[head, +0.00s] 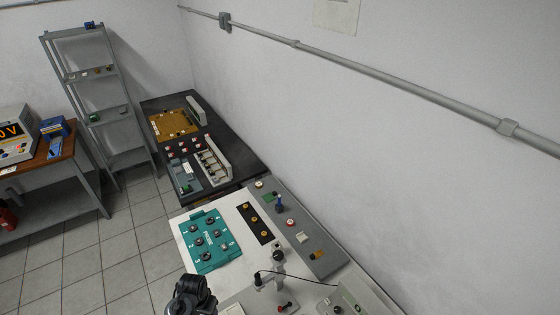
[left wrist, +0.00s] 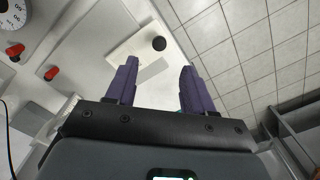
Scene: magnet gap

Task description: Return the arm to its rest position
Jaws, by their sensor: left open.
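My left gripper (left wrist: 160,82) shows in the left wrist view with two purple fingers spread wide apart. Nothing is held between them. Behind the fingertips is a pale block or plate (left wrist: 122,50) with a round black knob (left wrist: 159,43) near its corner. The fingers look apart from it, but the distance is hard to judge. In the head view a black jointed part of my arm (head: 190,293) stands at the bottom edge, left of the white bench top; its fingers cannot be made out there. My right gripper is in neither view.
A white bench (head: 232,258) carries a teal panel (head: 208,241), a black strip (head: 255,223), a grey control panel (head: 300,233) and a small upright instrument (head: 278,257). Red knobs (left wrist: 52,72) lie left in the wrist view. Open tiled floor (head: 105,260) is at left, shelving (head: 90,90) behind.

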